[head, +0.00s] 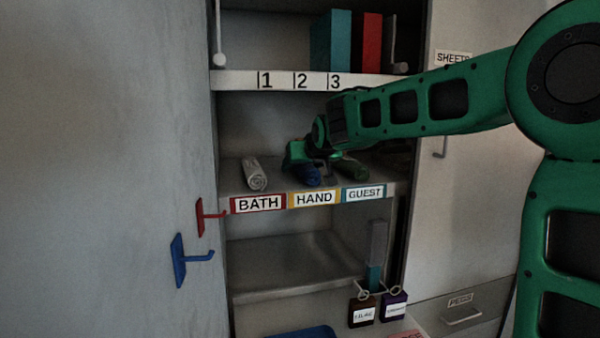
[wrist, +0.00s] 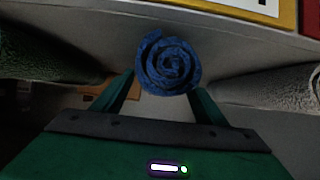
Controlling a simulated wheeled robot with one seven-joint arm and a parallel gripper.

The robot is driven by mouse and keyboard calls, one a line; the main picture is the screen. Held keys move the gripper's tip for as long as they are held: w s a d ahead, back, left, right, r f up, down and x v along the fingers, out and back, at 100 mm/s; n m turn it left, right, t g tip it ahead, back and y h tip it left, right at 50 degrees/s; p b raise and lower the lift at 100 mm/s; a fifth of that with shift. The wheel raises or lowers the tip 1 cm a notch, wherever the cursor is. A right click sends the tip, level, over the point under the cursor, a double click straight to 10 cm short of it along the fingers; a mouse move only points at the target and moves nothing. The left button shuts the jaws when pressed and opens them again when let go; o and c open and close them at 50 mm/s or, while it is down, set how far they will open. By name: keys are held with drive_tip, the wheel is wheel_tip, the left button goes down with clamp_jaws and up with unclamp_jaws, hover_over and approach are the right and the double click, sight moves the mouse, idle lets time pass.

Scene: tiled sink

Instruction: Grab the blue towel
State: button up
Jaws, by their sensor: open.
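The rolled blue towel (head: 308,176) lies on the middle shelf above the HAND label (head: 313,198), partly hidden behind my gripper in the head view. In the wrist view its spiral end (wrist: 168,63) faces the camera. My gripper (wrist: 163,88) is open, with one green finger on each side of the towel's near end. Whether the fingers touch the towel I cannot tell. In the head view my gripper (head: 306,158) is at the shelf, over the towel.
A white rolled towel (head: 255,175) lies left above BATH, a dark green one (head: 352,168) right above GUEST. The upper shelf edge (head: 240,81) is above my arm. Red (head: 207,216) and blue hooks (head: 190,258) stick out at left. The lower shelf (head: 290,264) is mostly bare.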

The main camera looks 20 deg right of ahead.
drive_tip(key=shift+w+f, duration=0.3)
drive_tip(key=shift+w, duration=0.35)
drive_tip(key=shift+c, duration=0.3)
drive_tip(key=c, duration=1.1)
drive_tip(key=shift+r, duration=0.1)
drive_tip(key=shift+r, duration=1.75)
drive_tip(key=s, duration=1.8)
